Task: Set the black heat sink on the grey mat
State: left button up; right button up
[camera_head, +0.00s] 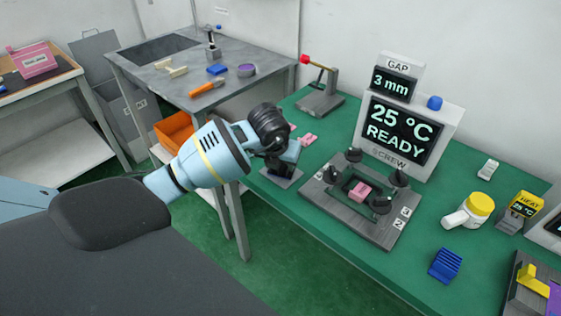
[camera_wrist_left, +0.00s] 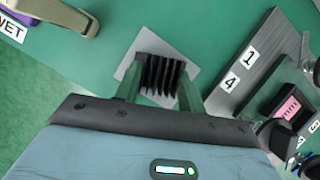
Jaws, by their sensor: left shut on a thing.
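My left gripper (camera_head: 281,165) reaches over the near left part of the green table. In the left wrist view its two fingers (camera_wrist_left: 160,84) are shut on the black heat sink (camera_wrist_left: 161,74), whose fins show between them. The grey mat (camera_wrist_left: 133,72) lies directly under the heat sink and shows around it as a tilted square. In the head view the mat (camera_head: 290,181) shows below the gripper, which hides most of the heat sink. I cannot tell whether the heat sink touches the mat. My right gripper is not in view.
A grey screw fixture (camera_head: 385,228) with black knobs and a pink block (camera_head: 360,191) stands right of the mat. A display panel (camera_head: 400,130) reads 25 °C READY. A red-tipped lever (camera_head: 320,95) stands behind. A blue finned block (camera_head: 445,264) lies at the front right.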

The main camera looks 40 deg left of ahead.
pick_arm(q)
jog(key=shift+f, duration=0.1)
jog(key=o, duration=1)
jog(key=shift+s+r, duration=0.1)
jog(key=shift+r, duration=0.4)
jog(key=p+v, duration=0.1)
jog(key=v, duration=1)
jog(key=shift+r, duration=0.1)
jog(key=shift+d, duration=0.1)
